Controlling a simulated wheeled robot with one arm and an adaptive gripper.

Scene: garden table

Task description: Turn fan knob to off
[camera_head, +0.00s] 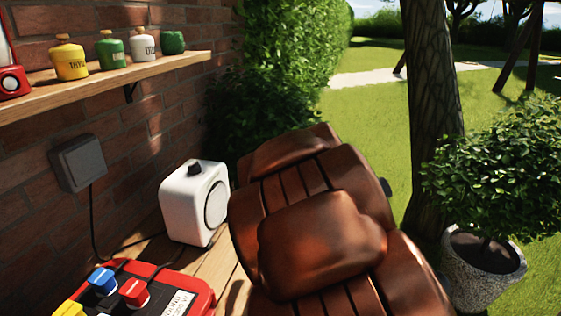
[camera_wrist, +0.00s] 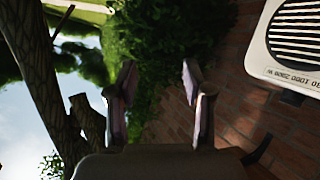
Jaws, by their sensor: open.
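The fan is a white box-shaped unit (camera_head: 190,205) with a round grille on its front, standing on the wooden table by the brick wall. A dark knob (camera_head: 194,168) sits on its top; its setting cannot be read. In the wrist view the fan's white housing with dark grille slats (camera_wrist: 295,40) shows at the upper right, with printed markings along its edge. My gripper (camera_wrist: 158,85) is open and empty in the wrist view, with its fingers apart from the fan. In the head view my brown arm hides the gripper.
A wall switch box (camera_head: 78,163) has a cable running down. A shelf (camera_head: 110,85) holds several small jars. A potted bush (camera_head: 485,255) stands at right.

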